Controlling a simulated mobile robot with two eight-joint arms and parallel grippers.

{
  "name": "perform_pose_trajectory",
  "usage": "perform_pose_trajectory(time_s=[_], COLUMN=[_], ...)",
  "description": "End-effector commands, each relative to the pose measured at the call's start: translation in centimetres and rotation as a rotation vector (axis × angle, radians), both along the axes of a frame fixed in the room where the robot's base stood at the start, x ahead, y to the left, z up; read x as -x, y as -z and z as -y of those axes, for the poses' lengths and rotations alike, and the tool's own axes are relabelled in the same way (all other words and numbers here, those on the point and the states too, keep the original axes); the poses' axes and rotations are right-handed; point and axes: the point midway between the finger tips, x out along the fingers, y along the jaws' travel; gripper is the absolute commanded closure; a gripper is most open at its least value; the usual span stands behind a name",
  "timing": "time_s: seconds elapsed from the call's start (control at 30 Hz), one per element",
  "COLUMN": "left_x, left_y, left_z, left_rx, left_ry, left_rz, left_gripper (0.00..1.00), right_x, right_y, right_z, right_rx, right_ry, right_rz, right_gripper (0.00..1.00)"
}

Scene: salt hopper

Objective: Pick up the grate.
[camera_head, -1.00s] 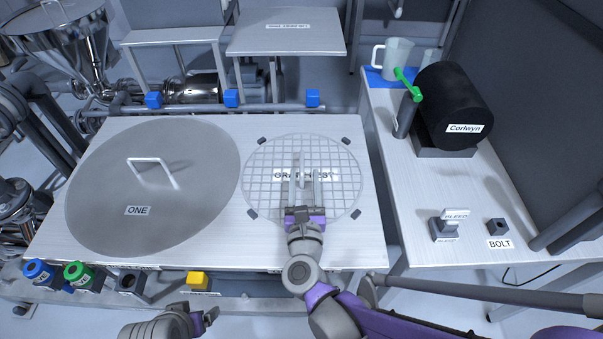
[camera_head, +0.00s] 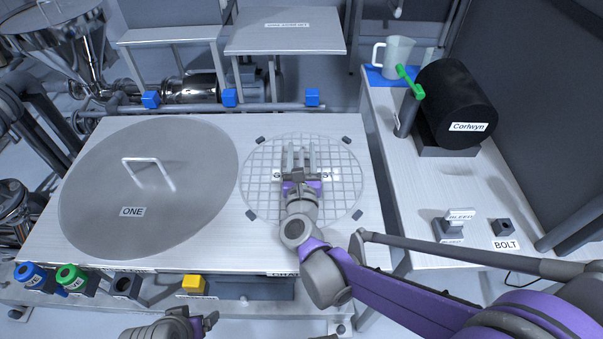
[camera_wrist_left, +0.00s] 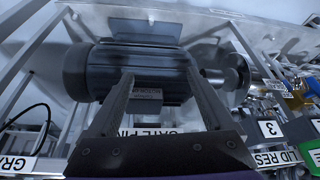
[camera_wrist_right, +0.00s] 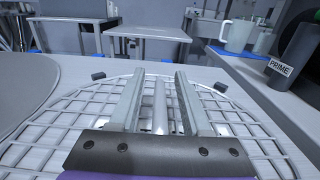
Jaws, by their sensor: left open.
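The grate (camera_head: 338,207) is a round, pale wire mesh lying flat on the bench, right of the big lid. A pale upright bar (camera_wrist_right: 160,105), apparently its handle, rises near its middle. My right gripper (camera_head: 299,148) is over the grate, its fingers open on either side of the bar. In the right wrist view, gaps show between the bar and both fingers, and the grate (camera_wrist_right: 50,130) spreads below. The grate's label is partly hidden by the gripper. My left gripper (camera_head: 210,321) is low at the bottom edge; in the left wrist view its fingers (camera_wrist_left: 160,75) are apart and empty.
A large grey lid (camera_head: 185,215) marked ONE, with a handle, covers the bench's left side. Blue, green and yellow fittings line the front edge. A side table (camera_head: 410,170) at right bears a black cylinder (camera_head: 455,95), a mug (camera_head: 398,55) and small blocks.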

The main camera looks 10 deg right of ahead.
Motion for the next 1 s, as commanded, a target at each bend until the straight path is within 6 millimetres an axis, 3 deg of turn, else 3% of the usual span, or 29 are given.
perform_pose_trajectory(time_s=[0.03,0.23,1.0], left_x=[0.00,0.00,0.00], left_y=[0.00,0.00,0.00], left_z=[0.00,0.00,0.00], left_rx=[0.000,0.000,0.000], left_ry=[0.000,0.000,0.000], left_rz=[0.000,0.000,0.000], left_gripper=[0.15,0.15,0.15], right_x=[0.02,0.03,0.05], right_y=[0.00,0.00,0.02], right_z=[-0.01,-0.02,-0.02], right_rx=[0.000,0.000,0.000], right_ry=[0.000,0.000,0.000], right_rz=[0.000,0.000,0.000], right_gripper=[0.63,0.99,1.00])
